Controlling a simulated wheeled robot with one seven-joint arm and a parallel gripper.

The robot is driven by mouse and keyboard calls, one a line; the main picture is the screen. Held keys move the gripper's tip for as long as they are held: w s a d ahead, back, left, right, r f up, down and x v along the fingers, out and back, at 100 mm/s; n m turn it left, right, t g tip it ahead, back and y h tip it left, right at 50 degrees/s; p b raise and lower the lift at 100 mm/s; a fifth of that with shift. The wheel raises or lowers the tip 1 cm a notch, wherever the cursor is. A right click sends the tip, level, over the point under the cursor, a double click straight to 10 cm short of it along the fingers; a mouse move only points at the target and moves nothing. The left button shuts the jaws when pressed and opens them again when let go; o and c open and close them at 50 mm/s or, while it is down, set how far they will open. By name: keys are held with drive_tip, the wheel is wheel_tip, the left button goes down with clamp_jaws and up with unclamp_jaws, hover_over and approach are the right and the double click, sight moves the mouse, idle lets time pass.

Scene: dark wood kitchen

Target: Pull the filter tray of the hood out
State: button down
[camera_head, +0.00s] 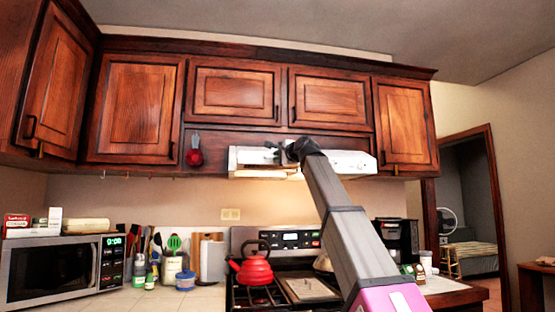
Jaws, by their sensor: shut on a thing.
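The white range hood (348,161) is mounted under the wooden upper cabinets, above the stove. Its filter tray appears to be the pale lit strip (258,173) along the hood's lower front edge. My gripper (272,152) is at the hood's front, left of its middle, with my dark arm reaching up to it from the lower right. It is shut on the filter tray, though the fingers are small and the contact is hard to make out. My wrist and arm hide part of the hood's middle.
Upper cabinets (235,92) close off the space above the hood. Below, a red kettle (256,268) stands on the stove (285,290). A microwave (60,265) and utensils (172,243) fill the left counter; a coffee maker (398,240) stands right. The air between hood and stove is free beside my arm.

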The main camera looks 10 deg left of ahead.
drive_tip(key=c, duration=1.2)
unclamp_jaws()
drive_tip(key=shift+o, duration=0.2)
drive_tip(key=v, duration=1)
drive_tip(key=shift+s+d, duration=0.2)
drive_tip(key=shift+s, duration=0.1)
drive_tip(key=shift+f, duration=0.1)
